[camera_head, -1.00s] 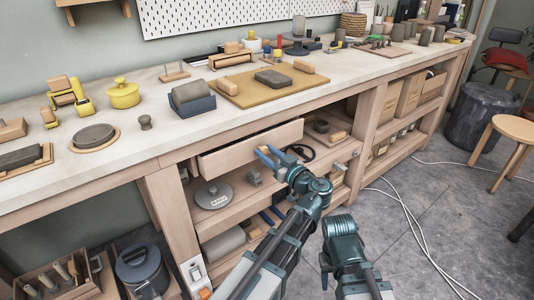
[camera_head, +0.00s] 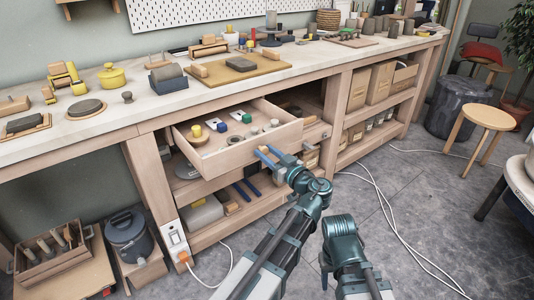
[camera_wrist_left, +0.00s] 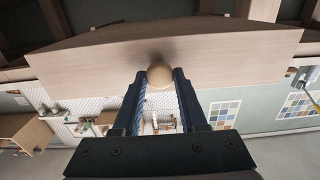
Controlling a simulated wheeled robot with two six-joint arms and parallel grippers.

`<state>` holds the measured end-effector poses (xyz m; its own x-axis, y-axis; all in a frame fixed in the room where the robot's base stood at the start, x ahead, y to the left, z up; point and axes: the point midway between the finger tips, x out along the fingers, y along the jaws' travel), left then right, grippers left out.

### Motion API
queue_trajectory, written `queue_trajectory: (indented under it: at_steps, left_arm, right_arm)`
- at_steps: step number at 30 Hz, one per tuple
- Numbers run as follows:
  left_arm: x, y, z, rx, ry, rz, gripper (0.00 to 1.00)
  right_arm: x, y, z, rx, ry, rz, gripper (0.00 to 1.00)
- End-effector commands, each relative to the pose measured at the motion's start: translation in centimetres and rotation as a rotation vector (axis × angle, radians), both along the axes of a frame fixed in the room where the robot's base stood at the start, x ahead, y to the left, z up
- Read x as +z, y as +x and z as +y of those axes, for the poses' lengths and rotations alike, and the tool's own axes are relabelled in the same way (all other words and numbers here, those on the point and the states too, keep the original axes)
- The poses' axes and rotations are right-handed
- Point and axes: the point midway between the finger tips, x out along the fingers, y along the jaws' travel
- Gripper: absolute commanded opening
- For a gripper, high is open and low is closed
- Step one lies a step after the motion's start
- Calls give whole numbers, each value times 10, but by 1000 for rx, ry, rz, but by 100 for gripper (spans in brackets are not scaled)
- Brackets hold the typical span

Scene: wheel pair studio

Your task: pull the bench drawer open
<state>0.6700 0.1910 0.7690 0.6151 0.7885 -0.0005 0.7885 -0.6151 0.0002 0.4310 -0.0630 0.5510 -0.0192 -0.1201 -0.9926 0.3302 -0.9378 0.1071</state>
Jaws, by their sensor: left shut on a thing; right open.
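The bench drawer (camera_head: 252,152) stands pulled well out from under the worktop, and its inside shows. My left gripper (camera_head: 266,153) is at its front panel, shut on the drawer's round wooden knob (camera_wrist_left: 160,75). In the left wrist view the blue fingers sit on both sides of the knob, with the pale drawer front (camera_wrist_left: 225,62) just beyond. In the head view the fingers hide the knob. My right arm's end (camera_head: 341,228) is low in front of the bench, apart from the drawer; its fingertips are hard to make out.
Small yellow, blue, green and grey items (camera_head: 221,126) lie inside the drawer. The worktop (camera_head: 140,105) above carries pots, blocks and a board. Lower shelves hold boxes (camera_head: 378,82). A white cable (camera_head: 385,205) crosses the grey floor; a stool (camera_head: 490,118) stands at the right.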

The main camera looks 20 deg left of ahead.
Motion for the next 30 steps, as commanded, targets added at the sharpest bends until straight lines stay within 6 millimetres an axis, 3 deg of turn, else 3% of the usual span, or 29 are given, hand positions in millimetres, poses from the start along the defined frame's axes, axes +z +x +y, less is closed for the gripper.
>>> queue_trajectory:
  at_steps: [13, 14, 18, 30]
  left_arm:
    - [0, 0, 0, 0, 2, -1, 0]
    - [0, 0, 0, 0, 2, -1, 45]
    - [0, 0, 0, 0, 2, -1, 70]
    - [0, -1, 0, 0, 1, -1, 70]
  right_arm:
    - [0, 0, 0, 0, 0, 0, 50]
    - [0, 0, 0, 0, 0, 0, 50]
    - [0, 0, 0, 0, 0, 0, 50]
    - [0, 0, 0, 0, 0, 0, 50]
